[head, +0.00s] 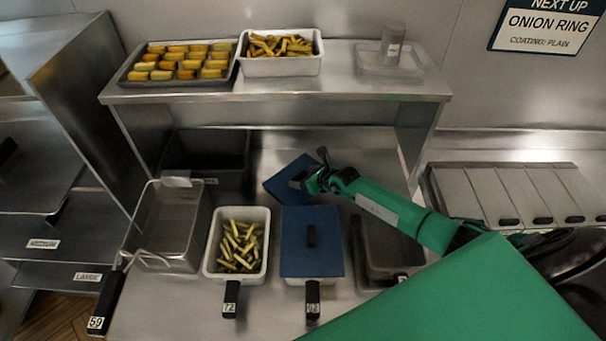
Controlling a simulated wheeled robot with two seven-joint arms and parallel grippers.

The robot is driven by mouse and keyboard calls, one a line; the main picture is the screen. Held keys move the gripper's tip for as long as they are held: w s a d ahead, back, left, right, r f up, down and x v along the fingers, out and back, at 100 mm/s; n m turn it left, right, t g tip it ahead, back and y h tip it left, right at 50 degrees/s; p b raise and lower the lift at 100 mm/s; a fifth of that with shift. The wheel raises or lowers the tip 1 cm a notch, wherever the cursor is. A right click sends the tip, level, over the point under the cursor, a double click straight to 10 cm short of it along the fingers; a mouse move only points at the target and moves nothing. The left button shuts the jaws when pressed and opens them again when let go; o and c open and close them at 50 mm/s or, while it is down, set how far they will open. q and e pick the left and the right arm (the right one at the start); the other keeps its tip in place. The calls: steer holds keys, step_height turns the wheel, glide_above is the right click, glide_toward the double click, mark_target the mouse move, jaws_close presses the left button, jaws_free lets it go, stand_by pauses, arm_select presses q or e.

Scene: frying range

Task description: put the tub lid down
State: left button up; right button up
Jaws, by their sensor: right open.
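A blue lid (281,183) lies at an angle on the steel counter behind the row of tubs; part of it is hidden by my right gripper. A second blue lid (311,255) with a dark handle covers the tub labelled 62 (316,282). My right gripper (309,180) is open, at the right side of the angled lid. I cannot tell whether it touches that lid. My left gripper is out of view.
An open tub of cut fries (236,247) and an empty steel basket (170,222) stand to the left. A dark steel tub (372,240) is partly under my right arm. The shelf (280,88) above holds food trays and a shaker (392,42).

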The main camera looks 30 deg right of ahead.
steer(key=p+v, duration=0.2)
steer(key=shift+s+d+r, duration=0.1)
steer(key=shift+s+r, duration=0.05)
steer(key=shift+r, duration=0.25)
steer(key=v, duration=0.8)
steer(key=shift+s, duration=0.2)
